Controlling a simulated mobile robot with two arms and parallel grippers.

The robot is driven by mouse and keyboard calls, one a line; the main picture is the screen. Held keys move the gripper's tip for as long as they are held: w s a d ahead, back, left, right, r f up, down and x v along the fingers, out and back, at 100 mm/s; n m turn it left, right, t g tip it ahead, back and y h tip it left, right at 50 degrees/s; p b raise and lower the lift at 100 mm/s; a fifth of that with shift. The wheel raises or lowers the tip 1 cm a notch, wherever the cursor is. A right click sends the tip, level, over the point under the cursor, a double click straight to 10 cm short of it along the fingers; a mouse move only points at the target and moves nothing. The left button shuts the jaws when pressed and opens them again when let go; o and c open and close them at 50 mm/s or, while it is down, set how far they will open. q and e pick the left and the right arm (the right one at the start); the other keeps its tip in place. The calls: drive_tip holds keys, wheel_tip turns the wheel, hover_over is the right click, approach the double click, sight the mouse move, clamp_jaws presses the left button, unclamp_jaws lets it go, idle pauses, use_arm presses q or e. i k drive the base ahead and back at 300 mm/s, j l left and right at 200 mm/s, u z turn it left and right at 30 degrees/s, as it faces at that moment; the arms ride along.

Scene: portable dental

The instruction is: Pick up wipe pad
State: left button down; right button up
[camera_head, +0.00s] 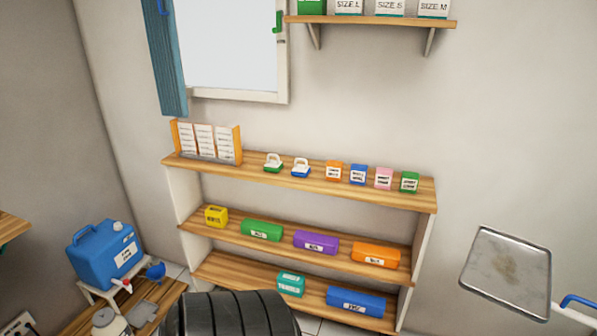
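I cannot clearly identify a wipe pad. A flat grey piece (141,313) lies on the low wooden table at the lower left and might be it, but it is too small to tell. Two small white pieces with handles, one on a green base (273,163) and one on a blue base (300,169), stand on the top shelf. Neither of my grippers shows. A dark ribbed cylindrical part at the bottom centre hides part of the floor and the table's right side.
A wooden shelf unit (330,183) holds several coloured boxes. A blue water container (104,250) stands on a white stand at the left. A stained metal tray (507,272) is at the right, beside a blue handle (578,300). A wall shelf (370,20) is above.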

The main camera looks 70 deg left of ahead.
sight(301, 170)
drive_tip(key=u, duration=2.25)
